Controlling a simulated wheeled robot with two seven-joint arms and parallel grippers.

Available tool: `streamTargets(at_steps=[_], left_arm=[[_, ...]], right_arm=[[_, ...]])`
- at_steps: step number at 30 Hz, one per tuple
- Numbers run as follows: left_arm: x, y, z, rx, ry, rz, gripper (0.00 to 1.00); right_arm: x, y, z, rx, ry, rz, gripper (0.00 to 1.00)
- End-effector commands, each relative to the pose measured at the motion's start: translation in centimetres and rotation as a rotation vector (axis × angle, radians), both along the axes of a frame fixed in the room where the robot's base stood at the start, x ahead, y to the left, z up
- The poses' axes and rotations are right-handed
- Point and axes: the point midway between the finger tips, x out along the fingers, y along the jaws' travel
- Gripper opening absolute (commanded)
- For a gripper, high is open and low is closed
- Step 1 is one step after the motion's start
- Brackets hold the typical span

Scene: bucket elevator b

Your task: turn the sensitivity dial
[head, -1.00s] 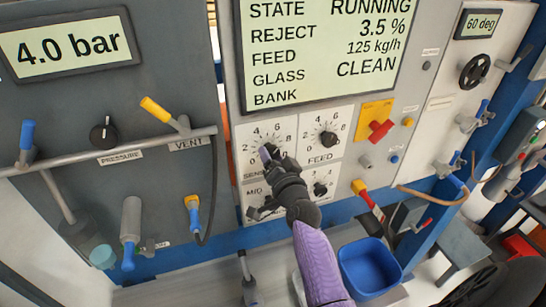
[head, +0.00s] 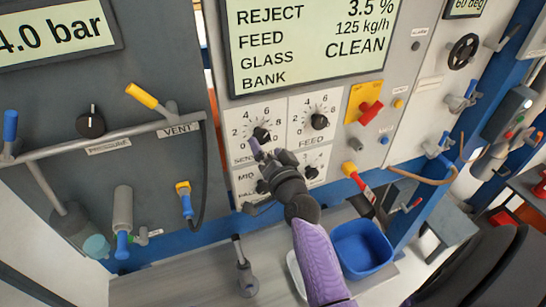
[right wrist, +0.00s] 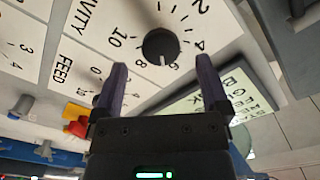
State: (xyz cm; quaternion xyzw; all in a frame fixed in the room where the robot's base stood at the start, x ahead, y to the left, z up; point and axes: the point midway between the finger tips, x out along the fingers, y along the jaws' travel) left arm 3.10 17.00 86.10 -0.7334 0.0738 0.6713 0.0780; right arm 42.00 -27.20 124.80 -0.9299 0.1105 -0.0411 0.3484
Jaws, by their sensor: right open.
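The sensitivity dial (head: 262,134) is a round black knob on a white scale plate, at the left of the top dial row under the display. In the right wrist view the dial (right wrist: 161,45) has its white pointer line between 6 and 8. My right gripper (head: 264,150) is just below the dial in the head view, partly covering the word on its plate. In the right wrist view its open jaws (right wrist: 161,64) point at the dial, one finger to each side, with nothing between them. Contact with the panel cannot be told. My left gripper is not in view.
The feed dial (head: 319,121) sits right of the sensitivity dial. More dials lie below, partly behind my right gripper. A red knob on a yellow plate (head: 368,108) and a red-handled lever (head: 358,176) are to the right. A blue bin (head: 362,250) stands below.

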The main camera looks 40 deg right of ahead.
Motion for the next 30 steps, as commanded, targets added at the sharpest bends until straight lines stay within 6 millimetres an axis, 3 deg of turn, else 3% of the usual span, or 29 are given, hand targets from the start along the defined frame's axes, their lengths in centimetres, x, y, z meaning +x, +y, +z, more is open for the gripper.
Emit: streamTargets(at_steps=[3,9,24,26,30], left_arm=[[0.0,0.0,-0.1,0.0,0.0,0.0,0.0],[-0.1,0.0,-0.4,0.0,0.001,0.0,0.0],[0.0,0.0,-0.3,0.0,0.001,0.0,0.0],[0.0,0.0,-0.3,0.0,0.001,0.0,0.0],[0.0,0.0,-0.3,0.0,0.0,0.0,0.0]], right_arm=[[-3.2,0.8,-0.2,0.001,0.003,0.0,0.96],[-6.3,1.5,-0.1,0.001,0.002,0.001,0.96],[-6.6,1.9,-0.1,-0.008,0.014,0.017,0.96],[-6.7,3.4,-0.6,-0.049,0.077,0.089,0.96],[-9.3,9.3,-4.1,-0.241,0.408,0.387,0.96]])
